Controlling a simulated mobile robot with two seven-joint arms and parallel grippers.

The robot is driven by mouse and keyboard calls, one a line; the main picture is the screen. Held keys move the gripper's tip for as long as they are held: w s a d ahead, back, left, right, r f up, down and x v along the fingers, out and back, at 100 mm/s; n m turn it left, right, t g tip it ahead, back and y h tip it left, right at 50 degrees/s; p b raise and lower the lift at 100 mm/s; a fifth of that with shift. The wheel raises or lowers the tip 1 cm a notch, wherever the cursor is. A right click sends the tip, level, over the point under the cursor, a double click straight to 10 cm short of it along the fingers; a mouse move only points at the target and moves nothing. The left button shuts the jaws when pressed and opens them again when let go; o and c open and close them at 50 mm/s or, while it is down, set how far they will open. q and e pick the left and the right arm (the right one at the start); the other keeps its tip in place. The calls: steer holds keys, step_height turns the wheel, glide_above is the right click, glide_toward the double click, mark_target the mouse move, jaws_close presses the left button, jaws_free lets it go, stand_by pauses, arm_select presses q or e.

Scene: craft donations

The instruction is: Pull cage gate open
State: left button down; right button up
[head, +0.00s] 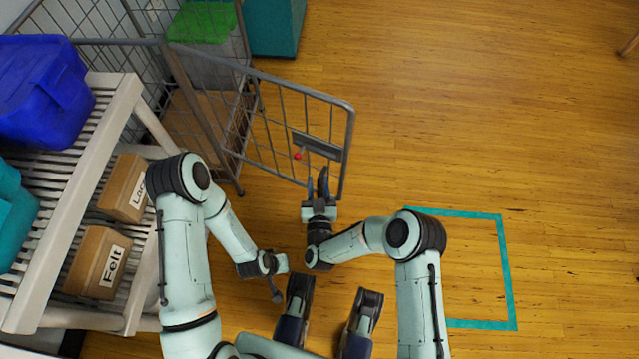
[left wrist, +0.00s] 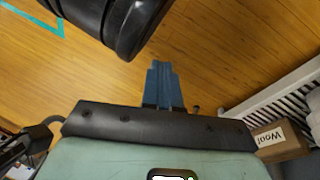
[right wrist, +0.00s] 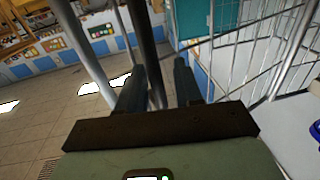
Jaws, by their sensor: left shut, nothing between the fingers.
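The cage gate (head: 275,118) is a grey metal frame with wire bars, a dark latch plate and a small red knob. It stands swung out from the cage (head: 205,85) at an angle. My right gripper (head: 322,178) is at the gate's near lower corner, by its free end. In the right wrist view its two fingers (right wrist: 160,85) are apart, with a grey gate post (right wrist: 148,50) showing between them and a gap beside it. My left gripper (left wrist: 160,68) has its blue fingers together and empty, over the floor left of the right arm.
A slatted shelf (head: 115,105) with a blue bin (head: 42,88) and cardboard boxes labelled Felt (head: 97,262) and partly hidden lettering (head: 124,187) stands at left. A teal box (head: 275,28) is behind the gate. Floor to the right is clear, with a teal taped outline (head: 505,265).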

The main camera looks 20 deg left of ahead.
steer(key=shift+d, duration=0.1)
